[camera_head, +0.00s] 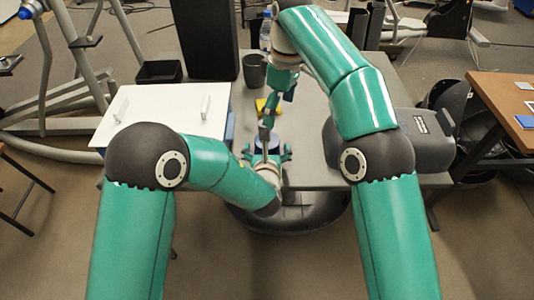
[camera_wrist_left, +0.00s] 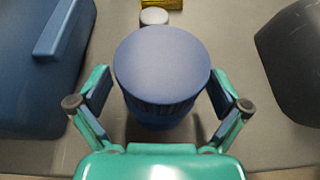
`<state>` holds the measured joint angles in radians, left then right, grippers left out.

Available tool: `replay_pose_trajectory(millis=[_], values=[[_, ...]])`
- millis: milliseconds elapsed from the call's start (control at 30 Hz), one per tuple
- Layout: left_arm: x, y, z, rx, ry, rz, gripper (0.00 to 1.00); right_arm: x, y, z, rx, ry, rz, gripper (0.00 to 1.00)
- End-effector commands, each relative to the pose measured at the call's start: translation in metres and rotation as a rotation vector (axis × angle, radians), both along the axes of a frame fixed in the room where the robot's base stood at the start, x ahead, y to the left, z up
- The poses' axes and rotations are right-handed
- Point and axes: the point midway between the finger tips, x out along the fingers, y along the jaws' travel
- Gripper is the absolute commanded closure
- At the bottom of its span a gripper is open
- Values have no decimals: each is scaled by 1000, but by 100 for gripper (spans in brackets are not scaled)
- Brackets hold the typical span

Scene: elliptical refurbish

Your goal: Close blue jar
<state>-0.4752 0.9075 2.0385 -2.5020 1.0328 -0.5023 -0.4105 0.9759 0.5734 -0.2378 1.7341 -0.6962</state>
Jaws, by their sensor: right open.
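The blue jar (camera_wrist_left: 162,75) stands upright on the grey table between my left gripper's fingers. Its top is a smooth round blue face; I cannot tell whether that is a separate lid. In the head view the jar (camera_head: 267,141) is partly hidden by my arms. My left gripper (camera_wrist_left: 160,103) is open around the jar, with gaps visible beside its lower body. My right gripper (camera_head: 277,108) is open and points down just beyond and above the jar; it does not show in the left wrist view.
A small pale round object (camera_wrist_left: 154,17) and a yellow object (camera_wrist_left: 168,4) are behind the jar. A dark cup (camera_head: 254,70) and a clear bottle (camera_head: 265,32) stand farther back. A white-topped blue box (camera_head: 165,108) is at left; a dark grey machine (camera_head: 412,135) is at right.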

Motion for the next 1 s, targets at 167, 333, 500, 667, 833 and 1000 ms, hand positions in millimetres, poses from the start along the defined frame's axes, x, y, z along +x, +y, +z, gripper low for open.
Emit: replay_pose_trajectory(millis=[167, 333, 500, 667, 833, 1000], values=[[-1, 0, 0, 0, 1, 0, 0, 0, 0, 0, 0, 0, 0, 2], [-10, 0, 4, 0, 1, -1, 0, 0, 0, 0, 0, 0, 1, 2], [-36, 0, 14, 1, 1, -4, 0, 0, 0, 0, 0, 0, 1, 2], [-66, 1, 27, 1, 0, -5, 0, 0, 0, 0, 0, 0, 1, 2], [-93, 2, 38, 0, 0, -3, 0, 0, 0, 0, 0, 0, 1, 2], [-108, 3, 44, 0, 1, -1, 0, 0, 0, 0, 0, 0, 1, 2]])
